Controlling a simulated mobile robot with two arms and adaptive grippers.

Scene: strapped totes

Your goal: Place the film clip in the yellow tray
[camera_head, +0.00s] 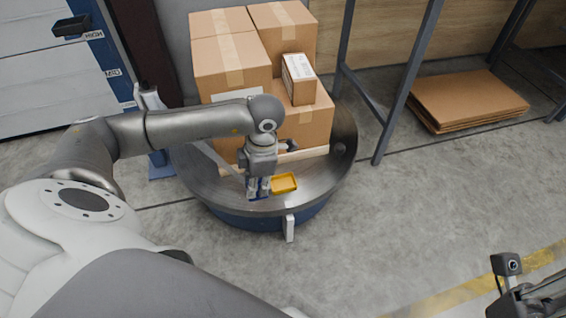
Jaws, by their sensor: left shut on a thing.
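The yellow tray (284,183) is small and shallow and lies on the grey round turntable (225,191), in front of the stacked cartons. My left gripper (258,188) points down just left of the tray, over the turntable. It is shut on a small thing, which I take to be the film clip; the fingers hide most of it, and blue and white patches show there. My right gripper (527,298) is only partly in view at the bottom right corner.
Brown cartons (232,67) stand on a pallet on the turntable. A white post (289,228) stands at the turntable's front edge. A grey metal frame (407,85) and flat cardboard (468,98) are to the right. The concrete floor (420,200) in the right middle is clear.

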